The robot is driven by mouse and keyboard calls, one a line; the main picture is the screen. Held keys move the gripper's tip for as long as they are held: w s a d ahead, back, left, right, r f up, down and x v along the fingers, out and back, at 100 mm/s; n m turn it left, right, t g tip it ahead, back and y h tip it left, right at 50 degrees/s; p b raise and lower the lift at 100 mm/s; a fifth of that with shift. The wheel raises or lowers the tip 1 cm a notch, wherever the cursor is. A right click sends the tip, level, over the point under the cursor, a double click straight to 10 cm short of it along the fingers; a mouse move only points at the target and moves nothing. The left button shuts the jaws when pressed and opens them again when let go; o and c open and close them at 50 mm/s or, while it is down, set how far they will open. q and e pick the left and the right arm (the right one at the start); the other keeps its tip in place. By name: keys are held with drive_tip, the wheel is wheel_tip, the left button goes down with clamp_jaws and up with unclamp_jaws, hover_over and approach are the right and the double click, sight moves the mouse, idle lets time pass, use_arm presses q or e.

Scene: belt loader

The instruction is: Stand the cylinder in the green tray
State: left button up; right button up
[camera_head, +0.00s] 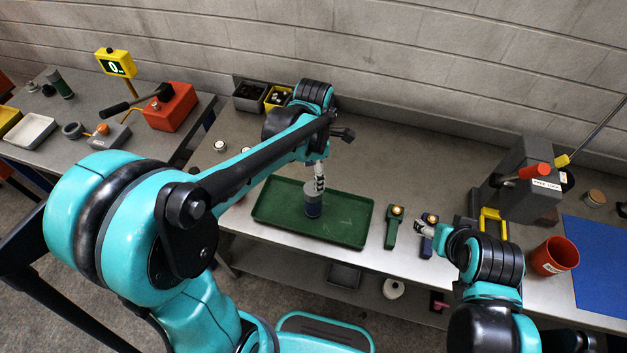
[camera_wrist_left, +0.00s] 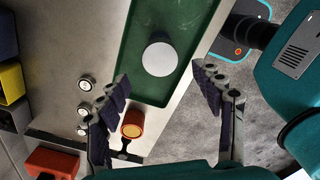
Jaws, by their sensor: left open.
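The green tray (camera_head: 345,226) lies flat on the grey bench in the middle of the head view. The cylinder (camera_head: 313,206) stands upright inside it, left of the tray's middle, with a grey top and a dark blue side. The wrist view shows its round pale top (camera_wrist_left: 159,60) and the tray floor (camera_wrist_left: 150,22) around it. My left gripper (camera_head: 319,180) is above the cylinder; its fingers are spread in the wrist view (camera_wrist_left: 162,90), with nothing between them touching. My right gripper (camera_head: 424,229) is low at the bench, right of the tray; its finger gap is unclear.
Two small handled tools, one green (camera_head: 393,227) and one dark blue (camera_head: 428,236), lie right of the tray. An orange-red cup (camera_head: 554,256), a grey machine (camera_head: 527,183) and a blue mat (camera_head: 601,262) are further right. Small bins (camera_head: 250,96) stand at the back.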

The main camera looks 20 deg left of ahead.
use_arm(q)
drive_tip(key=shift+r, duration=0.9)
drive_tip(key=shift+s+a+r+m, duration=0.15)
drive_tip(key=shift+s+r+m, duration=0.15)
drive_tip(key=shift+m, duration=0.1)
drive_tip(key=s+a+r+m+t, duration=0.1)
drive_tip(key=s+m, duration=0.4)
drive_tip(key=m, duration=0.6)
drive_tip(key=s+a+r+m+t, duration=0.2)
drive_tip(key=s+m+t, duration=0.3)
drive_tip(key=m, duration=0.7)
drive_tip(key=shift+s+a+r+t, duration=0.15)
drive_tip(key=shift+s+a+t, duration=0.2)
drive_tip(key=shift+a+t, duration=0.35)
wheel_tip(320, 180, down, 14)
drive_tip(key=b, duration=1.3)
drive_tip(key=shift+b, duration=0.35)
